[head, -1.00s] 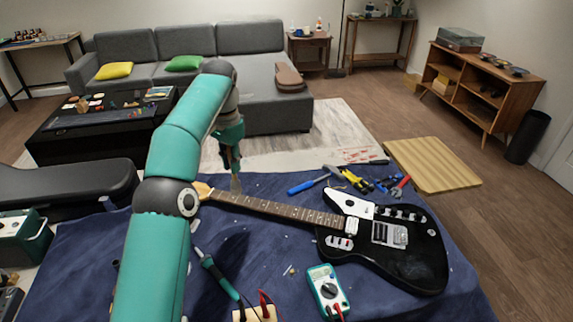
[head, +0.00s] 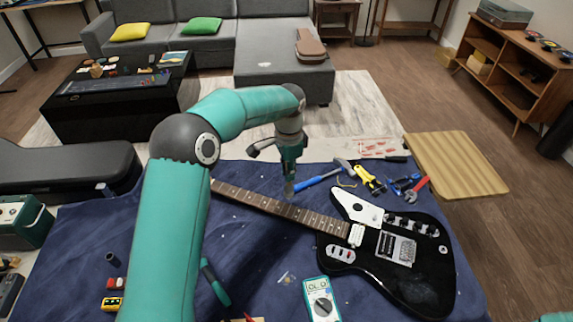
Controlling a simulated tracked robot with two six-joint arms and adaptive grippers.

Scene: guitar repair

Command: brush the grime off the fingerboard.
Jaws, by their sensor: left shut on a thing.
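The black electric guitar (head: 425,285) lies on the blue cloth, its body at the right and its neck running up to the left. The brown fingerboard (head: 318,219) shows frets and dots; its far left end and the headstock are hidden behind my left arm. My left gripper (head: 290,172) points down over the middle of the fingerboard. It is shut on a small, narrow brush (head: 289,190), whose tip is at or just above the fingerboard's upper edge; I cannot tell if it touches. Grime is too small to make out. My right gripper is out of view.
A teal multimeter (head: 321,299) lies in front of the guitar. A wooden board (head: 455,165) is at right. A black case (head: 70,166) is at left.

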